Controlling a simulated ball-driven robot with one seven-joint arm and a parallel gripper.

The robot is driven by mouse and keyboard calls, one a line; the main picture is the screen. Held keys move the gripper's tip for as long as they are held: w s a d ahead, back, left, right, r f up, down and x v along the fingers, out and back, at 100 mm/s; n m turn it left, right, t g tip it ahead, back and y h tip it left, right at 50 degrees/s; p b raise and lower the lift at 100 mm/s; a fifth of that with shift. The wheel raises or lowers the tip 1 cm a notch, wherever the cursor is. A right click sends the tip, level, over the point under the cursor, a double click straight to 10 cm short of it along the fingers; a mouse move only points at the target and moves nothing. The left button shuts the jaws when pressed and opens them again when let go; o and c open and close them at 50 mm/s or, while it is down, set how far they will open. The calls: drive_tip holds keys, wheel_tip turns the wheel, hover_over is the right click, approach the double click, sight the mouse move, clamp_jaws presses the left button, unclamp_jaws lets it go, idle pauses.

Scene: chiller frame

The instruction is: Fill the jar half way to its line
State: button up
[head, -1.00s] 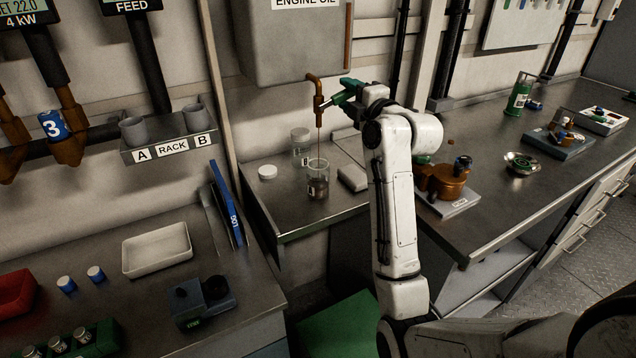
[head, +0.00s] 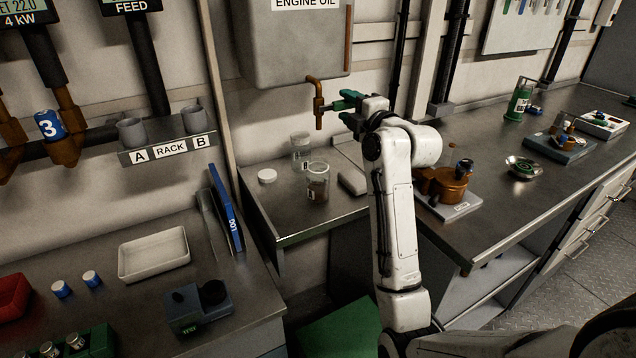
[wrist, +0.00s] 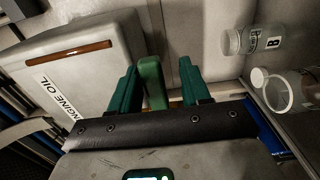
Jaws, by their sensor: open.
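The open clear jar (head: 317,186) stands upright on the steel bench below the brown oil tap (head: 318,108). Brownish liquid shows in its lower part; its line and the exact level are too small to read. No stream falls from the tap. My gripper (head: 345,103) is at the tap, above and right of the jar. In the wrist view its green fingers are apart, with the green tap lever (wrist: 153,84) between them; I cannot tell whether they touch it. The jar's open rim (wrist: 276,92) also shows there.
A second jar (head: 300,150), with a lid on, stands behind the open jar. A loose white lid (head: 267,176) lies to the left, and a grey block (head: 353,183) to the right. The engine oil tank (head: 295,40) hangs above. A brown pot (head: 446,183) stands right of my arm.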

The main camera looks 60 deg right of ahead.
drive_tip(key=r+p+v, duration=0.1)
drive_tip(key=v, duration=0.8)
idle(0.3)
idle(0.4)
drive_tip(key=w+a+f+m+g+y, duration=0.2)
drive_tip(key=a+f+m+g+y, duration=0.15)
drive_tip(key=a+f, duration=0.7)
drive_tip(key=w+a+f+m+g+y, duration=0.15)
drive_tip(key=a+f+y, duration=0.25)
drive_tip(key=a+f, duration=0.65)
drive_tip(key=s+a+f+m+g+y, duration=0.1)
drive_tip(key=s+a+f+m+g, duration=0.2)
drive_tip(key=s+a+f, duration=0.3)
drive_tip(key=s+a+f+m+g+y, duration=0.1)
drive_tip(key=s+a+f+m+g, duration=0.3)
drive_tip(key=s+f, duration=0.7)
drive_tip(key=shift+a+g, duration=0.9)
drive_tip(key=shift+g, duration=0.2)
